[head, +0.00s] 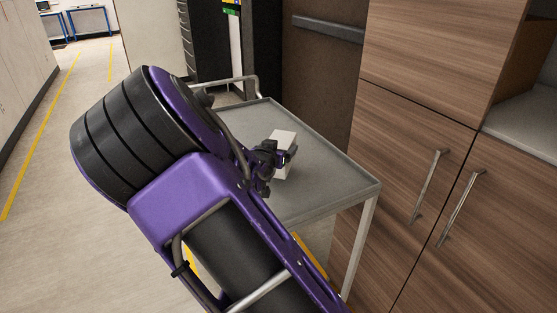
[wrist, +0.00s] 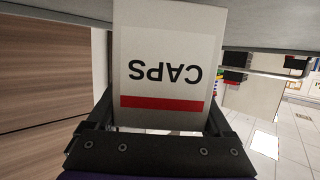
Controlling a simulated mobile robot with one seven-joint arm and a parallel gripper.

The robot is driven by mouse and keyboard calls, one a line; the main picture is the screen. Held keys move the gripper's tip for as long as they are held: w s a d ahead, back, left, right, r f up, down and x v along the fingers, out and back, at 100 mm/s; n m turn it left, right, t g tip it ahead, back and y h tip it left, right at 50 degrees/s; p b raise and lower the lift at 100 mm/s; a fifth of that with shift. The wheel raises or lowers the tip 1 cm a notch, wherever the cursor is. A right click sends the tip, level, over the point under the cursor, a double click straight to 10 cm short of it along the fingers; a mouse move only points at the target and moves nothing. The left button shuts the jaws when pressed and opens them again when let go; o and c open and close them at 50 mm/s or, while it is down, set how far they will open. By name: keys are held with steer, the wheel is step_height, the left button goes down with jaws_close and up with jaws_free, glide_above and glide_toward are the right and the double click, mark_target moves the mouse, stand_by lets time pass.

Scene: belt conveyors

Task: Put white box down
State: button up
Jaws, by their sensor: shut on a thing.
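The white box (head: 284,147) shows in the head view above or on the grey top of a metal cart (head: 335,178). In the wrist view the white box (wrist: 167,60) bears the word CAPS upside down and a red stripe. My gripper (head: 264,160) is shut on the box, with a finger on each side in the wrist view (wrist: 165,125). I cannot tell whether the box touches the cart top.
Wooden cabinets (head: 430,150) with metal handles stand close on the right of the cart. The cart has a raised rim and a push handle (head: 245,82) at its far end. The rest of the visible cart top is bare. Open floor (head: 60,200) lies on the left.

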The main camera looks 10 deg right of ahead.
step_height(320, 180, down, 3)
steer(key=shift+f+b, duration=0.15)
steer(key=shift+b, duration=0.25)
steer(key=o, duration=1.5)
steer(key=shift+f, duration=0.1)
steer(key=shift+s+a+r, duration=0.1)
steer(key=shift+s+r, duration=0.1)
steer(key=shift+r, duration=0.05)
steer(key=p+v, duration=0.3)
steer(key=v, duration=0.8)
steer(key=shift+s+a, duration=0.1)
steer(key=shift+s, duration=0.15)
steer(key=shift+r, duration=0.1)
